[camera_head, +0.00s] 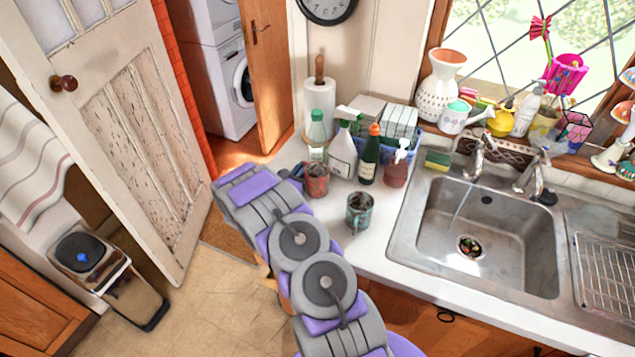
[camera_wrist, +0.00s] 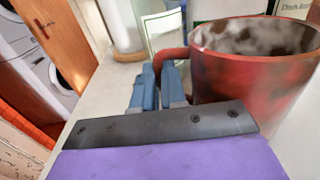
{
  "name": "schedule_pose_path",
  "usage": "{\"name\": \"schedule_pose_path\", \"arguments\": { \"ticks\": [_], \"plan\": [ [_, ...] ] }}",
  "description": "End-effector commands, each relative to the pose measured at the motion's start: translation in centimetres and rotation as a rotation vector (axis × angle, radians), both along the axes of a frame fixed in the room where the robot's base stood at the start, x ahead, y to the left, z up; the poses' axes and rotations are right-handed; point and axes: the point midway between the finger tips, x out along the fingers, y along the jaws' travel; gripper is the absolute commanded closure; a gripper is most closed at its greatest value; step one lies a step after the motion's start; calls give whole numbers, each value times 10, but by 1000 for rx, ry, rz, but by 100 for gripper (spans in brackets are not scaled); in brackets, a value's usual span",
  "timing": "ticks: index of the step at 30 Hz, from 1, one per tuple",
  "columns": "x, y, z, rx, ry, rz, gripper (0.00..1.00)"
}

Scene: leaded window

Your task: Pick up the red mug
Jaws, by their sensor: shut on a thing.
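The red mug (camera_head: 317,181) stands upright at the left end of the white counter, in front of the bottles. In the wrist view the red mug (camera_wrist: 246,78) fills the right side, with its handle (camera_wrist: 168,56) pointing left. My gripper (camera_head: 296,175) is at the mug's left side in the head view. In the wrist view the blue fingers of my gripper (camera_wrist: 160,84) are shut on the mug's handle. The mug's base is partly hidden behind my gripper, so I cannot tell whether it touches the counter.
A teal and brown mug (camera_head: 359,212) stands to the right on the counter. A clear bottle with a green cap (camera_head: 317,128), a white spray bottle (camera_head: 343,155) and a dark green bottle (camera_head: 369,160) stand close behind. The sink (camera_head: 487,235) is further right.

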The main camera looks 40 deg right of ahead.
Motion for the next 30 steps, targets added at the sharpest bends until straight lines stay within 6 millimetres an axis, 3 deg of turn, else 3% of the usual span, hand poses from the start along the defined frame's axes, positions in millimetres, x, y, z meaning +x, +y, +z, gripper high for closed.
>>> {"name": "schedule_pose_path", "arguments": {
  "ticks": [10,19,30],
  "plan": [
    [-1,0,-1,8,5,2,100],
    [-1,-1,37,2,-1,2,100],
    [-68,63,45,-3,9,7,100]
  ]
}}
